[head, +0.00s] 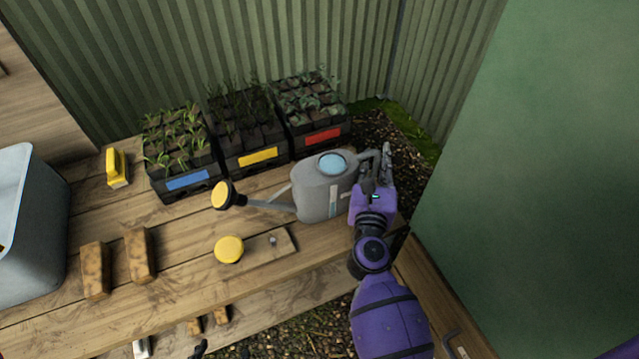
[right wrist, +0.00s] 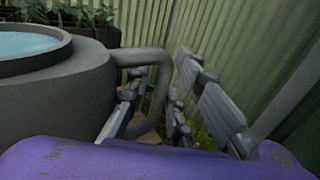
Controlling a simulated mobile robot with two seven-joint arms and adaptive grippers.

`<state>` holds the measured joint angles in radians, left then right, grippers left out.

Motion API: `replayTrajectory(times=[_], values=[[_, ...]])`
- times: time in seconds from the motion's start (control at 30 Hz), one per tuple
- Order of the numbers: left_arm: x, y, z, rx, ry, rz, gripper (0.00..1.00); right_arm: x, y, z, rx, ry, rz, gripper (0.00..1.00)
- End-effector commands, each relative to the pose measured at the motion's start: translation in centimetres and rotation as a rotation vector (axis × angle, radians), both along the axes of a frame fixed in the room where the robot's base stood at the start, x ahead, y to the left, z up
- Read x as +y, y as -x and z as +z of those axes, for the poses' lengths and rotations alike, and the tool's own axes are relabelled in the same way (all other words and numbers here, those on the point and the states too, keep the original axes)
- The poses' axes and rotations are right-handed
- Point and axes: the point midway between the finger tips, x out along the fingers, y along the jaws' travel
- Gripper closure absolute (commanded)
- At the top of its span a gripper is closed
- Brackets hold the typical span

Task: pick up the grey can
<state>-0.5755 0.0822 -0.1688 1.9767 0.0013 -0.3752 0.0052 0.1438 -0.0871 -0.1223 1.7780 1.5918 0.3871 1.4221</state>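The grey can (head: 318,196) is a watering can with a yellow rose on its spout, standing upright on the wooden bench. Its spout points left and its handle is on the right. A pale blue surface shows in its round top opening. In the right wrist view the can body (right wrist: 65,95) fills the left side and its handle (right wrist: 161,72) loops to the right. My right gripper (head: 377,163) is at the handle side. Its fingers (right wrist: 165,112) are apart, with the handle between them; I cannot tell whether they touch it. My left gripper is not in view.
Seedling trays with blue (head: 188,180), yellow (head: 258,157) and red (head: 322,137) labels stand behind the can. A yellow disc (head: 229,249) and two brown blocks (head: 140,255) lie on the bench (head: 190,280). A pale bin (head: 35,230) stands left. A green wall (head: 540,180) rises right.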

Motion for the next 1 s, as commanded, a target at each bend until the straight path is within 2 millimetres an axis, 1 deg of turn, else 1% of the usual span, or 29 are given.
replayTrajectory(times=[0.17,0.3,0.33,0.47,0.7,0.73,0.93,1.0], values=[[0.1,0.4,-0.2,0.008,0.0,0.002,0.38,0.0,0.1,-0.1,0.002,0.0,0.0,0.79],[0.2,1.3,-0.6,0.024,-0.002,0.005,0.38,0.0,0.0,-0.1,0.002,0.0,0.0,0.98],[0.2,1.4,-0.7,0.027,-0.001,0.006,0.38,0.0,0.0,-0.1,0.002,0.0,0.0,1.0],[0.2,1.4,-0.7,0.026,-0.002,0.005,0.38,0.0,0.0,-0.1,0.002,0.0,0.0,1.0],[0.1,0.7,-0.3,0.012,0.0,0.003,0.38,0.0,0.0,-0.2,0.002,-0.001,0.0,1.0],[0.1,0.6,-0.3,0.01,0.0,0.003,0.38,0.1,0.0,0.1,-0.004,-0.007,0.001,1.0],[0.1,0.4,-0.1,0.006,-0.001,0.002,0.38,0.1,0.0,0.2,-0.004,-0.006,0.001,1.0],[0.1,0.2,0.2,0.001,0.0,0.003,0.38,0.1,-0.1,0.7,-0.006,-0.006,0.001,1.0]])
